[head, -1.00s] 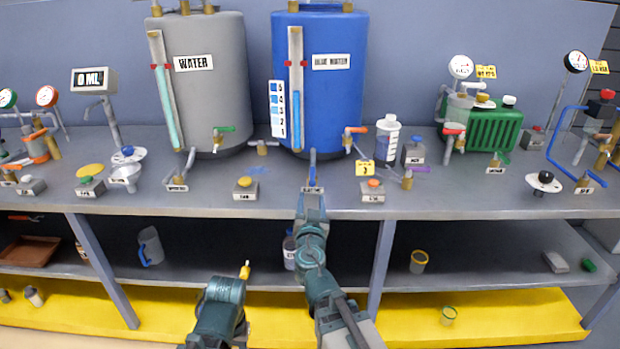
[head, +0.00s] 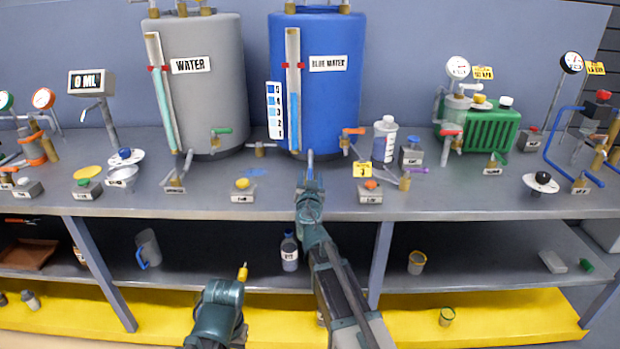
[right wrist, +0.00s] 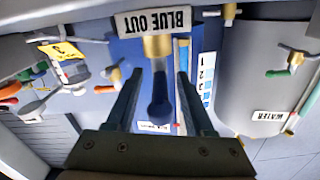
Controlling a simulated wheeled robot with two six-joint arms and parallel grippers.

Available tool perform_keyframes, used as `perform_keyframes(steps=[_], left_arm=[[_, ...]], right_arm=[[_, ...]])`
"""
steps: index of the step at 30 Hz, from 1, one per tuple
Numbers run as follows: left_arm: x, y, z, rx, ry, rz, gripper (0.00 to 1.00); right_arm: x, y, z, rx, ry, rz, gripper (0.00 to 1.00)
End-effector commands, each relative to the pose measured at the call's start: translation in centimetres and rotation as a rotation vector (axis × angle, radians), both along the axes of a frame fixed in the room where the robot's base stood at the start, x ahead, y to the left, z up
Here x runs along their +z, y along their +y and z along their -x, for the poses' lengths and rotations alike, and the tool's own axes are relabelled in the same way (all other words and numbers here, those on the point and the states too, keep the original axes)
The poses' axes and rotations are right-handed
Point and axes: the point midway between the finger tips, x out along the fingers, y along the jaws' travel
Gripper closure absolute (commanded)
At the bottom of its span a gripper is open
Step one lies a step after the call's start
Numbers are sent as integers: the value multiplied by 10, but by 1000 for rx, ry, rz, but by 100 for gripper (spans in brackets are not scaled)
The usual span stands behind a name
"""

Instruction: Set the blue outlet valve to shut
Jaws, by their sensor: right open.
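The outlet of the blue water tank (head: 342,107) carries a "BLUE OUT" label (right wrist: 155,20), seen upside down in the right wrist view. Below the label in that view are a brass valve body (right wrist: 158,46) and a dark blue valve handle (right wrist: 158,100). My right gripper (right wrist: 160,92) is open, with one finger on each side of the handle and a visible gap to each. In the head view my right gripper (head: 310,180) is at the bench's front edge and covers the handle.
The grey water tank (head: 200,100) stands to the left. Button boxes with a yellow button (head: 243,184) and an orange button (head: 370,185) flank my right gripper. A white bottle (head: 384,142) stands behind on the right. The lower shelf holds a labelled bottle (head: 289,252).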

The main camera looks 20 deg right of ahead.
Motion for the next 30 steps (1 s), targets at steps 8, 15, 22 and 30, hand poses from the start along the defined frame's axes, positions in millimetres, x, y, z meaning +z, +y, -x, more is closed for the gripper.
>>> perform_keyframes(steps=[8, 15, 22, 30], left_arm=[[0, 0, 0, 0, 0, 0, 50], [0, 0, 0, 0, 0, 0, 50], [0, 0, 0, 0, 0, 0, 50], [0, 0, 0, 0, 0, 0, 50]], right_arm=[[0, 0, 1, 0, 0, 0, 65], [0, 0, 1, 0, 0, 0, 100], [0, 1, 1, 1, 0, 0, 100], [0, 1, 1, 1, 0, -1, 100]])
